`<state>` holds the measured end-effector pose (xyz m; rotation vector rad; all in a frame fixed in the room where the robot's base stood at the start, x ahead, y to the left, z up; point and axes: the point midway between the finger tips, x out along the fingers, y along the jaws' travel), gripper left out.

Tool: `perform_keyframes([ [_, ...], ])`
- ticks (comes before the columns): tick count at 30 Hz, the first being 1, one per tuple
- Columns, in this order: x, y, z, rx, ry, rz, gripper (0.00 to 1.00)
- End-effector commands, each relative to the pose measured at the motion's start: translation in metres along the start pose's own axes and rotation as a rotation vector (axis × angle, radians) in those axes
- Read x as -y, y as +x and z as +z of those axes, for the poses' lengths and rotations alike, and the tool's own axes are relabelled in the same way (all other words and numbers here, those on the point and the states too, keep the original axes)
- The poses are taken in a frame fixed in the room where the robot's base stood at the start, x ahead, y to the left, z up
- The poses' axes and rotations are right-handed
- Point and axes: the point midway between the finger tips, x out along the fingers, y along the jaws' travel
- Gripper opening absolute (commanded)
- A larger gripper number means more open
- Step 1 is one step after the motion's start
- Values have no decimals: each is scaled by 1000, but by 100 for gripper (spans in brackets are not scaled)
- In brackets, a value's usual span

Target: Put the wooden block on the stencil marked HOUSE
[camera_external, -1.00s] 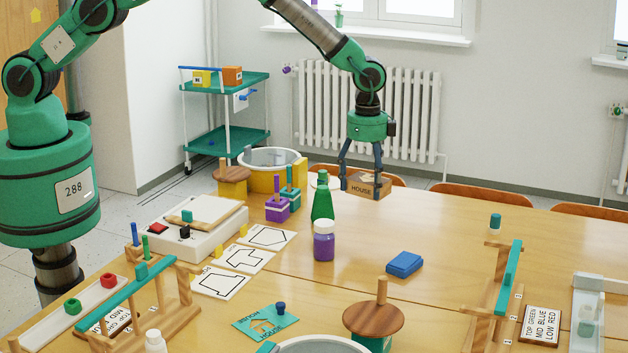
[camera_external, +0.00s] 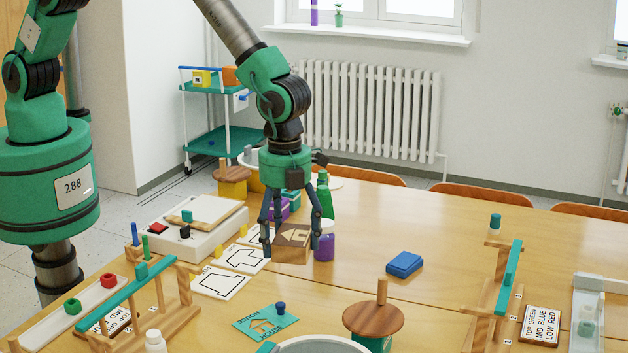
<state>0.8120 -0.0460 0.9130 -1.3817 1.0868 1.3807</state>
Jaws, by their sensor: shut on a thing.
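A brown wooden block (camera_external: 292,246) with a pale house-like shape on its face sits between the fingers of my gripper (camera_external: 291,238). The gripper is shut on it, one finger at each side. The block appears held over the table just left of the purple jar; its exact height is hard to tell. The teal stencil marked HOUSE (camera_external: 250,324) lies flat at the near front of the table, below and slightly left of the gripper in the picture. It has a house-shaped opening and a small blue knob (camera_external: 281,309) on it.
A purple jar (camera_external: 325,246) and green bottle (camera_external: 326,196) stand close to the gripper's right. White outline cards (camera_external: 219,284) lie to the left. A round wooden lid with a peg (camera_external: 373,318) is right of the stencil. A blue block (camera_external: 404,265) lies on clear table.

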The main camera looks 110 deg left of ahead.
Motion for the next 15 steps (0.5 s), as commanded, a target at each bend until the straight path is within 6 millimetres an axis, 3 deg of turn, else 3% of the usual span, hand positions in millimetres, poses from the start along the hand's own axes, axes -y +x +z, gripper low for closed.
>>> perform_keyframes([
  [1, -10, -2, -16, 0, 48, -1, 45],
  [6, -34, -4, -47, 0, 169, 0, 45],
  [15, -48, -5, -63, 0, 239, -1, 45],
])
